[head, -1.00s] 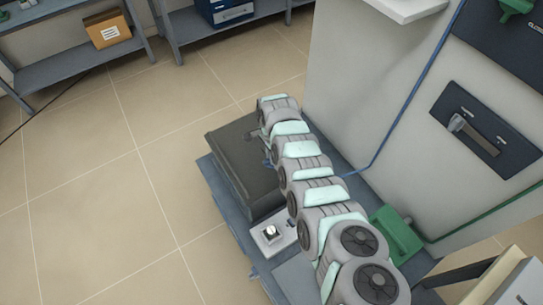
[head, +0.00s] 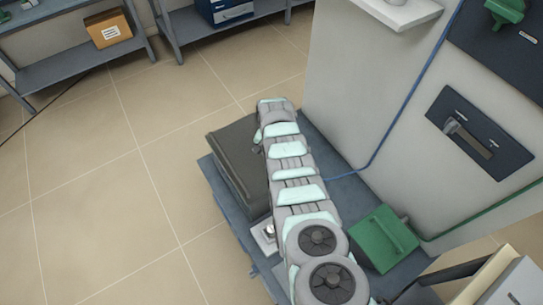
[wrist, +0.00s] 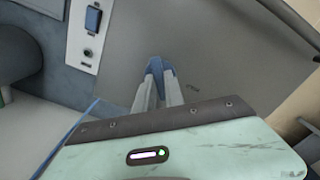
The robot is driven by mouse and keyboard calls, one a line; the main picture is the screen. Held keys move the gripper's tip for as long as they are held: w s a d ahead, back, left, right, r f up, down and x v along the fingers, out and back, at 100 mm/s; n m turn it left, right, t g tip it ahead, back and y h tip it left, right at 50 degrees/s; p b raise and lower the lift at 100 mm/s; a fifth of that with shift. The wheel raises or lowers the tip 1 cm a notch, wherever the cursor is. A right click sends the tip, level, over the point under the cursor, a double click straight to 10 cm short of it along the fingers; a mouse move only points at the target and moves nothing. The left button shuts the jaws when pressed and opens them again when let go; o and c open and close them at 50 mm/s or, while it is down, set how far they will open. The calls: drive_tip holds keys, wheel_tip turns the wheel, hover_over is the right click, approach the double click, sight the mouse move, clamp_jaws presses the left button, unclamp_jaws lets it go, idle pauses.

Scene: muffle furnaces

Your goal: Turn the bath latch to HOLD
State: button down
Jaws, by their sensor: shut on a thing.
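My gripper (wrist: 160,72) is in the wrist view, its two pale fingers close together with blue tips. It is shut on a small part, apparently the bath latch, which the fingertips mostly hide; I cannot read its setting. Behind the tips is a plain grey surface with a small dark mark too blurred to read. In the head view, my arm reaches to the far right end of a dark grey box (head: 232,158), and hides the latch there.
A pale control box with a knob (head: 265,236) stands close left of my arm. A green block with a handle (head: 383,238) is to its right. A white cabinet (head: 350,90) with a dark slotted plate (head: 480,133) rises at the right. The tiled floor at left is clear.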

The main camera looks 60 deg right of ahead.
drive_tip(key=n, duration=0.5)
drive_tip(key=shift+n, duration=0.3)
drive_tip(key=n+b, duration=0.1)
drive_tip(key=n, duration=0.3)
drive_tip(key=shift+n, duration=0.3)
drive_tip(key=c, duration=1.4)
unclamp_jaws()
drive_tip(key=shift+c, duration=0.2)
drive_tip(key=shift+r, duration=0.1)
wheel_tip(320, 180, up, 11)
drive_tip(key=p, duration=0.2)
drive_tip(key=shift+f, duration=0.2)
